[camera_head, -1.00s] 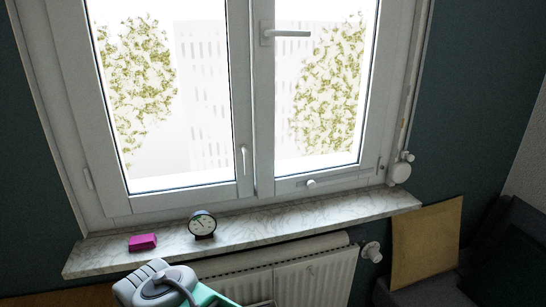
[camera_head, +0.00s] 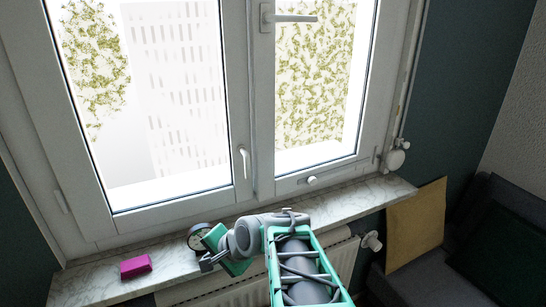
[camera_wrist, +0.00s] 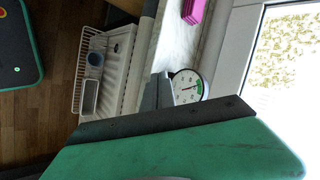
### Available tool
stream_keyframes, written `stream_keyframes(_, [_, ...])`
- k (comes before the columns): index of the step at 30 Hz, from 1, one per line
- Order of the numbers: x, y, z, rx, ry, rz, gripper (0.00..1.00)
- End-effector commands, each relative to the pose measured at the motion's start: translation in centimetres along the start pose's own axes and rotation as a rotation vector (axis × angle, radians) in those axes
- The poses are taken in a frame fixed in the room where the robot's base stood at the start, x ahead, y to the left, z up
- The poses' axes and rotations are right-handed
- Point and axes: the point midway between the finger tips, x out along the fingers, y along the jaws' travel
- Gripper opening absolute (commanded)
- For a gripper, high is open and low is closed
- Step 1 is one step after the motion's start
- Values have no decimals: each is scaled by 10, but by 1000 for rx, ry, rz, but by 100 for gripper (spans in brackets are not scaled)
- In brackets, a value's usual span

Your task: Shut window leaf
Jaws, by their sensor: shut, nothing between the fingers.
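The window has a left leaf (camera_head: 180,205) and a right leaf (camera_head: 318,176), both white-framed. The right leaf carries a lever handle (camera_head: 292,19) lying horizontal and a small knob (camera_head: 311,180) on its bottom rail. The left leaf has a small upright handle (camera_head: 244,162). I cannot tell for sure whether either leaf stands slightly ajar. My gripper (camera_head: 205,264) is shut and empty, low over the front of the sill and apart from both leaves. It partly covers the gauge in the head view. In the wrist view my green hand fills the bottom.
The marble sill (camera_head: 90,277) holds a pink block (camera_head: 135,266) and a round dial gauge (camera_head: 197,233), which also shows in the wrist view (camera_wrist: 188,86). A radiator (camera_head: 343,262) is below the sill. A tan board (camera_head: 415,228) and a dark sofa (camera_head: 485,240) are at right.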

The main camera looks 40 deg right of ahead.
Motion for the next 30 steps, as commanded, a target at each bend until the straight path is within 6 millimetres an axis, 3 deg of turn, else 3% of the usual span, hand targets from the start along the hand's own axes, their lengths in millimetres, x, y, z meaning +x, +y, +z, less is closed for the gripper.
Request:
stream_keyframes(1, [-11,-4,-35,259,25,-97,0])
stream_keyframes(4, [-44,-16,-97,778,15,-357,0])
stream_keyframes(7, [-96,-16,-155,1217,-55,-635,0])
stream_keyframes(9, [-133,-10,-185,1438,-127,-805,0])
stream_keyframes(12, [-171,-1,-209,1624,-221,-972,0])
stream_keyframes(14, [-183,1,-216,1677,-257,-1022,0])
stream_keyframes(19, [-179,-10,-224,1698,-282,-1039,0])
stream_keyframes(30, [-131,-62,-262,1695,-280,-1034,0])
